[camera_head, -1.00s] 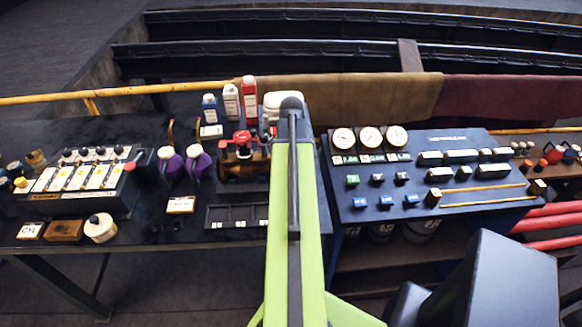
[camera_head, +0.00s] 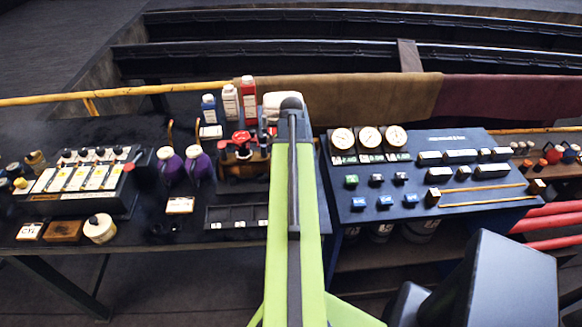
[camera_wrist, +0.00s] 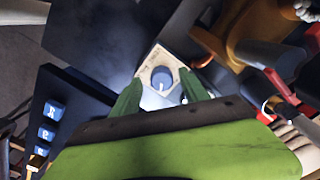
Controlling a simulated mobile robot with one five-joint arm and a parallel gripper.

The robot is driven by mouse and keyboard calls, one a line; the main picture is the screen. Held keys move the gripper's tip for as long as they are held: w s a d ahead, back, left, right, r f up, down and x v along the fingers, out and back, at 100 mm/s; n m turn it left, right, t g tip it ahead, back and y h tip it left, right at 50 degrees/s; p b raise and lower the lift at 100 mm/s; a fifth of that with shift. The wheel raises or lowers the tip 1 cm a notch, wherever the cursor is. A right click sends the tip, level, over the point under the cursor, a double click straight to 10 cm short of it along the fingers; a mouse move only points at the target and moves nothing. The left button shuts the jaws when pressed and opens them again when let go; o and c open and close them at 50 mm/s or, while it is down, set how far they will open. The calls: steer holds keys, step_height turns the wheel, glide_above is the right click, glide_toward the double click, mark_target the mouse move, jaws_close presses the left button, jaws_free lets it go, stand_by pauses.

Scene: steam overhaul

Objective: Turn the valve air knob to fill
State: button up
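In the wrist view a round grey-blue knob (camera_wrist: 161,77) with a pale pointer mark sits on a light square plate (camera_wrist: 146,72). I take it to be the valve air knob; its label cannot be read. My gripper (camera_wrist: 160,90) has its two green fingers apart, one on each side of the knob's near edge. I cannot tell whether they touch it. In the head view my lime-green arm reaches forward over the benches and hides the knob and my gripper.
A brass fitting with red handles (camera_head: 241,153) stands left of my arm; its orange-brass body (camera_wrist: 262,28) is close by in the wrist view. A blue gauge panel (camera_head: 415,178) lies right. Purple bottles (camera_head: 200,165) and a dark tray (camera_head: 236,217) are left.

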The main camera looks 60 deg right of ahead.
steer(key=shift+r, duration=0.1)
step_height(320, 180, up, 17)
steer(key=p, duration=1.7)
steer(key=shift+r, duration=0.1)
